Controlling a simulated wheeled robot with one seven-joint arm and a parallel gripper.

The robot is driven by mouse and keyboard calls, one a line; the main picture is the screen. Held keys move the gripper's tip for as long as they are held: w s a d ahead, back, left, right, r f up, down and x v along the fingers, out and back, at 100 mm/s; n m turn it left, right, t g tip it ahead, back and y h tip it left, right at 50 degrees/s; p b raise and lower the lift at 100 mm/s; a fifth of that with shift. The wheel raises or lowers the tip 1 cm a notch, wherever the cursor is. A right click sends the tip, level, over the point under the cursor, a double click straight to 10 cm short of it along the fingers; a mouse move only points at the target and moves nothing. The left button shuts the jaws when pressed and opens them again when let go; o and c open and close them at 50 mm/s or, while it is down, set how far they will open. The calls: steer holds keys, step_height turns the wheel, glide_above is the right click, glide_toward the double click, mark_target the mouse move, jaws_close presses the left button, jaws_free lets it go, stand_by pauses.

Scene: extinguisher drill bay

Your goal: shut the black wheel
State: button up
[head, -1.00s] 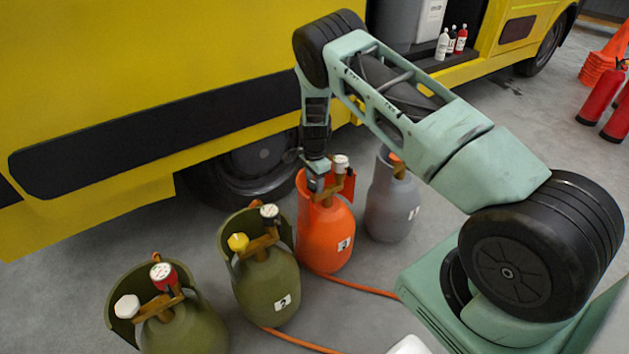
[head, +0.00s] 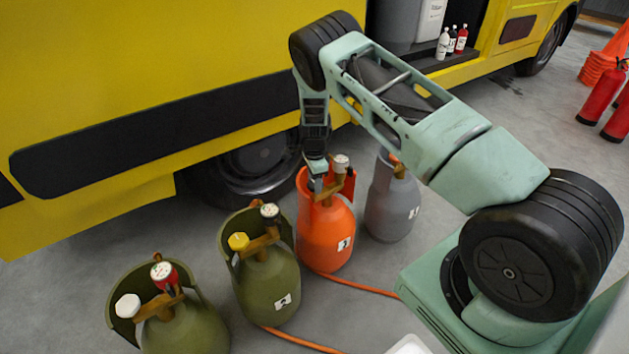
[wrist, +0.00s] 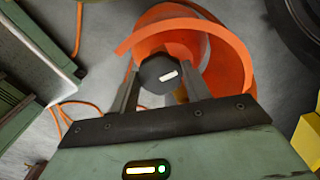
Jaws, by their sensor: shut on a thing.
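The black wheel (wrist: 158,72) is a six-sided knob with a small white mark. In the wrist view it sits between the two fingers of my gripper (wrist: 161,88), which is shut on it. The wheel belongs to the orange cylinder (head: 326,232), whose curved orange collar also shows in the wrist view (wrist: 236,62). In the head view my gripper (head: 317,178) points down at the left of the cylinder's top and hides the wheel. A gauge with a white face (head: 341,162) stands right of the gripper.
Two olive cylinders stand at left, one with a yellow wheel (head: 238,241), one with a white wheel (head: 127,306). A grey cylinder (head: 391,208) stands close at right. An orange hose (head: 357,285) lies on the floor. The yellow truck (head: 110,70) is behind.

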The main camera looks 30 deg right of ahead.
steer(key=o, duration=1)
steer(key=shift+c, duration=0.2)
steer(key=shift+r, duration=0.15)
step_height(320, 180, up, 17)
steer(key=p, duration=0.2)
steer(key=shift+r, duration=0.1)
